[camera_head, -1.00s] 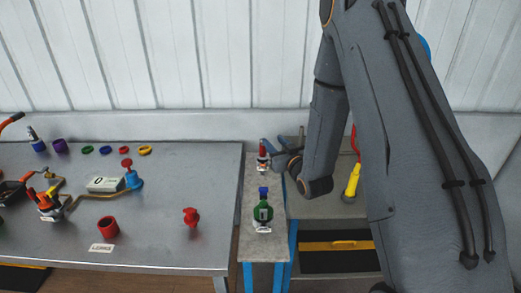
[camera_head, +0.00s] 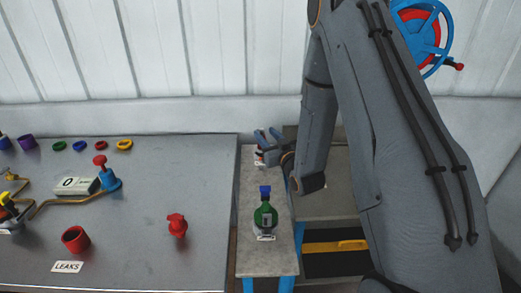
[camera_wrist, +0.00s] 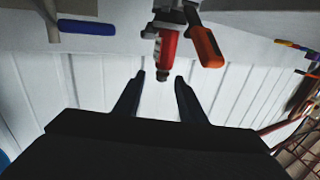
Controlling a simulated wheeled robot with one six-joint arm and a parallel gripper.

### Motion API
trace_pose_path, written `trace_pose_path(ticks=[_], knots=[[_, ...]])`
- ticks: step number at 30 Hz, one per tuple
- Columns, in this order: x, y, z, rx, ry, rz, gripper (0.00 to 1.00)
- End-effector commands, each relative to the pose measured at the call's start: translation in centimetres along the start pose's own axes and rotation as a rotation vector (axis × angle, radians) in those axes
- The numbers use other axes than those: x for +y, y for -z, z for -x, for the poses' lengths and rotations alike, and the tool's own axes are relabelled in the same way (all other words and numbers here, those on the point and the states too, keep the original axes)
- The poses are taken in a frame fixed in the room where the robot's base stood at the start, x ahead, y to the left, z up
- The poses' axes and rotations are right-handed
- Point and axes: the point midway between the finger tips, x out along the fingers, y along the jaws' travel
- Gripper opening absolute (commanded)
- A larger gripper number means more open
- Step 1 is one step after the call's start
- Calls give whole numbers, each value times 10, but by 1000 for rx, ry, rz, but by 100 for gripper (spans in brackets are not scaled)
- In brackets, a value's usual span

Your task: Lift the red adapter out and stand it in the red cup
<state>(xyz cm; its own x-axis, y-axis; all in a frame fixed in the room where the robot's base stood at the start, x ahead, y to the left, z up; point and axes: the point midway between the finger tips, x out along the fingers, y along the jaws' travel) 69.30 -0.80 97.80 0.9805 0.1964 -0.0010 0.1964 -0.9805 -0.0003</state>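My gripper (camera_head: 268,140) is open over the far end of the narrow bench. In the wrist view, its two fingers (camera_wrist: 160,77) are apart, with nothing held. An upright red piece (camera_wrist: 168,48) with a dark tip stands beyond the fingertips, roughly between them, in a pale metal holder. An orange-handled tool (camera_wrist: 206,46) is close beside it. In the head view my gripper hides this red piece. The red cup (camera_head: 75,239) stands open and upright on the steel table behind the LEAKS label. A red knobbed fitting (camera_head: 177,225) stands right of the cup. I cannot tell which red piece is the adapter.
A blue stand with a red top (camera_head: 107,180), a gauge box (camera_head: 76,186) and several coloured rings (camera_head: 124,145) are on the table (camera_head: 150,260). A blue handwheel (camera_head: 421,40) is at upper right.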

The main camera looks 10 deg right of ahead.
Motion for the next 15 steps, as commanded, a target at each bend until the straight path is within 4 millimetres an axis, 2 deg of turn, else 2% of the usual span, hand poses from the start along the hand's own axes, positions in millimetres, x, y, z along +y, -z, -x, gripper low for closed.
trace_pose_path(ticks=[11, 15], knots=[[-2, 2, -35, 1, 3, 0, 37], [-3, 1, -53, 1, 1, 0, 37]])
